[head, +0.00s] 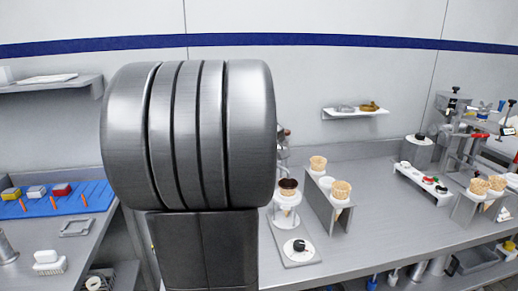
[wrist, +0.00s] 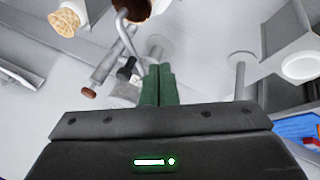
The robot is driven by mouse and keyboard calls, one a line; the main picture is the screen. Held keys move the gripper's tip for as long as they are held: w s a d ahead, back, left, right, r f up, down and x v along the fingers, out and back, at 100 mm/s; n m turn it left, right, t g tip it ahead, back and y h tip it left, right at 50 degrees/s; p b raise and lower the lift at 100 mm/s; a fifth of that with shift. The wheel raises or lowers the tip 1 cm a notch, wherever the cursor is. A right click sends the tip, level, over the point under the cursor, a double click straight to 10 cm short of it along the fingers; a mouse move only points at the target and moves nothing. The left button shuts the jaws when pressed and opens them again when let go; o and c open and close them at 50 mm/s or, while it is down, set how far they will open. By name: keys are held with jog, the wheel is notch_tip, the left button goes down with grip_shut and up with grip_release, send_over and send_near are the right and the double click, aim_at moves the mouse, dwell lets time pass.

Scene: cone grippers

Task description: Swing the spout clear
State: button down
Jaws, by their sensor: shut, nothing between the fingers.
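A thin bent metal tube (wrist: 126,38), which looks like the spout, shows in the wrist view just left of my fingers. Its lower end is by a small dark block (wrist: 127,68). A straight metal bar with a brown knob (wrist: 89,92) lies left of it. My gripper (wrist: 160,70) has its two green fingers shut together with nothing between them. Its tips are close to the dark block; I cannot tell whether they touch. In the head view my arm hides the gripper and most of the fixture; only a metal edge (head: 282,150) shows.
A dark-filled cone (head: 289,188) stands in a white holder above a dial base (head: 298,248). Cones stand in a metal rack (head: 322,205) beside it. A blue tray (head: 60,200) lies on the left counter. Bare counter (head: 385,215) lies right of the rack.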

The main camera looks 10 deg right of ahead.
jog(key=shift+w+d+f, duration=0.75)
jog(key=shift+d, duration=0.15)
jog(key=shift+w+d+f, duration=0.75)
jog(key=shift+d, duration=0.15)
jog(key=shift+d+p, duration=0.1)
jog(key=shift+p, duration=0.3)
jog(key=shift+w+d+n, duration=0.1)
jog(key=shift+d+n, duration=0.1)
jog(key=shift+n, duration=0.2)
